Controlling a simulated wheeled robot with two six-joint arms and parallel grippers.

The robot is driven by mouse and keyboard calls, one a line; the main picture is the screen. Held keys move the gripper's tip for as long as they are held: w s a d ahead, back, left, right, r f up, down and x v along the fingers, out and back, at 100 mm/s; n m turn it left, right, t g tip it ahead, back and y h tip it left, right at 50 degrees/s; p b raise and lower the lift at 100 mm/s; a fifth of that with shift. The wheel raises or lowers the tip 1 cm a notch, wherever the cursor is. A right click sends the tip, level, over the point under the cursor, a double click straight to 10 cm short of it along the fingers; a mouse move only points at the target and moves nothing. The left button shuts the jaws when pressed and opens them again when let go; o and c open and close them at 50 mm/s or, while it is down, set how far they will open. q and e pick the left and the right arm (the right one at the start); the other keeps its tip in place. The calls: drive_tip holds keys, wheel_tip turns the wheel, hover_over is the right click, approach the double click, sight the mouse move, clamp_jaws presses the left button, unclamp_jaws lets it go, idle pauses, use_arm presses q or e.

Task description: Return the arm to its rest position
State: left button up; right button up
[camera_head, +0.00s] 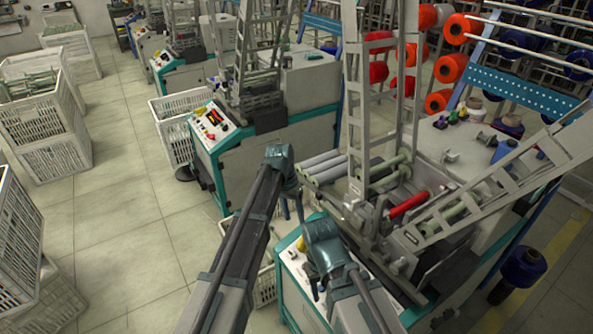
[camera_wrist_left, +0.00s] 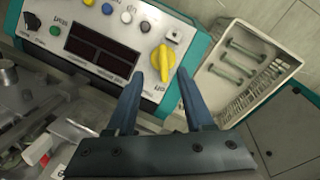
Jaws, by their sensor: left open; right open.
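My left gripper (camera_head: 299,208) is above the near machine's control panel in the head view. In the left wrist view its two blue fingers (camera_wrist_left: 161,78) are apart with nothing held. A yellow rotary knob (camera_wrist_left: 158,64) on the teal-edged control panel (camera_wrist_left: 108,30) shows just beyond the fingertips; I cannot tell the exact gap. My right gripper (camera_head: 318,290) points down over the same machine's front, lower in the head view. Its fingers are small and partly hidden by its wrist, and no held object shows.
Behind my grippers are rollers (camera_head: 324,167), a red bobbin (camera_head: 408,205) and the machine's tall ladder frame (camera_head: 357,110). A white crate (camera_wrist_left: 236,105) with several bobbins stands beside the panel. The tiled floor (camera_head: 120,225) at left is open between stacked crates (camera_head: 45,125) and the machines.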

use_arm(q)
drive_tip(key=s+a+r+y+p, duration=0.1)
drive_tip(key=s+r+p, duration=0.1)
drive_tip(key=s, duration=1.1)
drive_tip(key=s+a+r+n+t+y+p, duration=0.1)
drive_tip(key=s+a+r+y+p, duration=0.1)
drive_tip(key=s, duration=1.1)
drive_tip(key=shift+r+n+p, duration=0.3)
drive_tip(key=shift+r+p, duration=0.15)
drive_tip(key=shift+r, duration=0.15)
drive_tip(key=shift+a, duration=0.1)
